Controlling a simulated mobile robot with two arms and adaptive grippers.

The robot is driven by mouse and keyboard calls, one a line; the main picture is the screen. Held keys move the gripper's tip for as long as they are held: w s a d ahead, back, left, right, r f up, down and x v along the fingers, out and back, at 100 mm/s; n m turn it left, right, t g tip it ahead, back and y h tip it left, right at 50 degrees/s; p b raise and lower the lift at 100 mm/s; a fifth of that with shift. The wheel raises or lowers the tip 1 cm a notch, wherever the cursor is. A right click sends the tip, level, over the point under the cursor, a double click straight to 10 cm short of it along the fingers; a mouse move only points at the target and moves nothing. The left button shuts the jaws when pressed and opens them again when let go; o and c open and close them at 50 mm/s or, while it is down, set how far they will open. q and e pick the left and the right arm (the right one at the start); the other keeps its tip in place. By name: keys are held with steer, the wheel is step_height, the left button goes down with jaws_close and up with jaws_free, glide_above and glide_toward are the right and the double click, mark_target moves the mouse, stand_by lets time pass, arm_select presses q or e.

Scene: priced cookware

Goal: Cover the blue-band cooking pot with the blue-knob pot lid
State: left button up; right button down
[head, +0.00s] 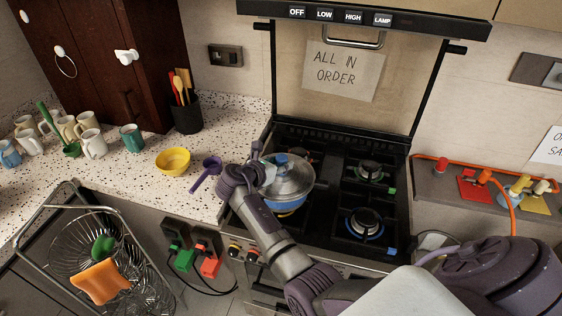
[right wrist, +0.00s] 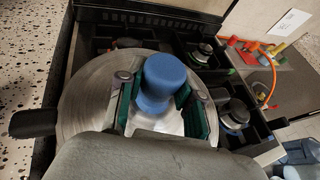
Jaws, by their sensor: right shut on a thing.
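The blue-band cooking pot (head: 287,206) stands on the left side of the stove. The steel pot lid (head: 292,183) with its blue knob (head: 281,160) lies over the pot's mouth and looks roughly level; I cannot tell whether its rim touches all round. My right gripper (right wrist: 160,103) is shut on the blue knob (right wrist: 164,78), one finger on each side of it. The lid (right wrist: 85,108) fills much of the right wrist view, with a black handle (right wrist: 33,122) at its left. My left gripper is not in view.
The stove's other burners (head: 365,222) are bare. A yellow bowl (head: 173,162) and a purple ladle (head: 206,172) lie on the counter to the left, near my right wrist. Several mugs (head: 93,143) stand farther left. A wire dish rack (head: 75,242) is at lower left.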

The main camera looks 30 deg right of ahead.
steer(key=shift+f, duration=0.25)
steer(key=shift+c, duration=0.2)
jaws_free()
stand_by(0.4)
stand_by(0.4)
steer(key=v, duration=0.7)
steer(key=shift+s+a+r, duration=0.1)
steer(key=shift+a+r, duration=0.05)
steer(key=shift+a, duration=0.1)
stand_by(0.7)
